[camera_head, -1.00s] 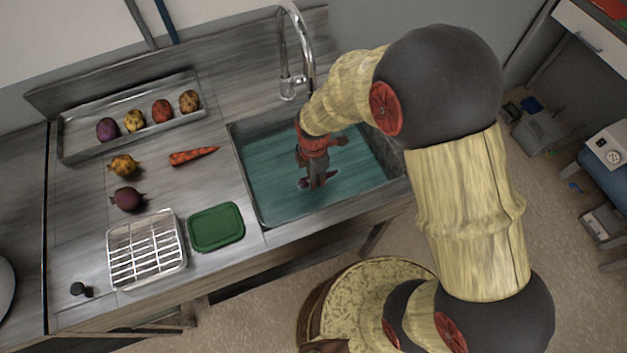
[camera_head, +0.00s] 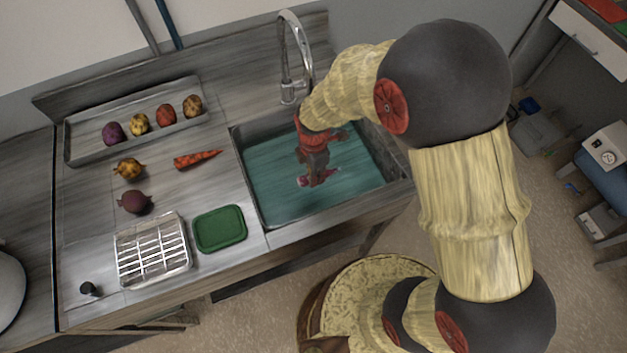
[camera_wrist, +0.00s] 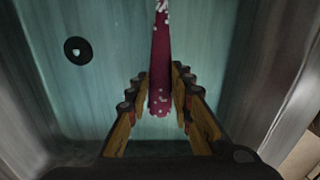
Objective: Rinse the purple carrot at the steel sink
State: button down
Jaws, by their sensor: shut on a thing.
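The purple carrot (camera_wrist: 160,65) is dark magenta with white specks and lies between my fingertips in the wrist view. Its far end runs out of the top of that view. My gripper (camera_wrist: 160,97) is shut on it. In the head view, my gripper (camera_head: 317,180) points down inside the steel sink (camera_head: 262,183), over its teal-looking basin, and only a small part of the carrot shows at the fingertips. I cannot tell whether the carrot touches the basin floor. A round dark drain (camera_wrist: 77,49) shows left of the carrot.
A curved faucet (camera_head: 289,55) stands behind the sink. Left of it are an orange carrot (camera_head: 197,159), a yellow root (camera_head: 129,168), a dark beet (camera_head: 134,202), a wire rack (camera_head: 152,250) and a green box (camera_head: 220,229). A long tray (camera_head: 70,148) holds several roots.

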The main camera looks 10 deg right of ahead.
notch_tip(320, 180, up, 11)
jog(key=p, duration=0.8)
jog(key=shift+r, duration=0.15)
dwell(2.2)
notch_tip(320, 180, up, 4)
jog(key=p, duration=0.3)
jog(key=shift+d, duration=0.1)
dwell(0.8)
